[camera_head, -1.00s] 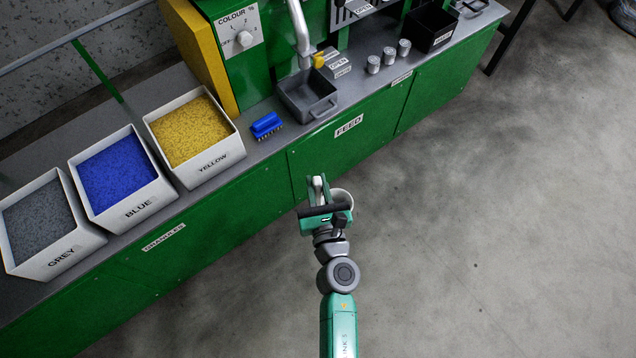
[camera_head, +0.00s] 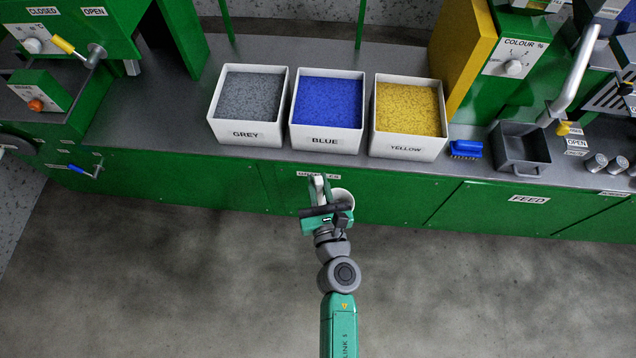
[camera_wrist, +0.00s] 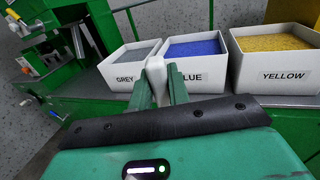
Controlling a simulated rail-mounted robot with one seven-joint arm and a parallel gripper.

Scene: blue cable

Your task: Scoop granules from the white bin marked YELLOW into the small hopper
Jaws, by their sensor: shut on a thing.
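The white bin marked YELLOW (camera_head: 405,148) stands on the bench, full of yellow granules (camera_head: 407,107). It also shows at the right of the wrist view (camera_wrist: 280,76). My gripper (camera_head: 319,188) is shut on the handle of a white scoop (camera_head: 344,198), in front of the bench and to the lower left of the YELLOW bin. The wrist view shows the white handle (camera_wrist: 156,76) between the fingers; the cup is hidden there. A small grey open box (camera_head: 522,155), which appears to be the small hopper, sits under a metal pipe right of the bin.
White bins marked BLUE (camera_head: 325,140) and GREY (camera_head: 245,133) stand left of the YELLOW bin. A yellow panel (camera_head: 462,60) rises behind. The floor before the bench is clear.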

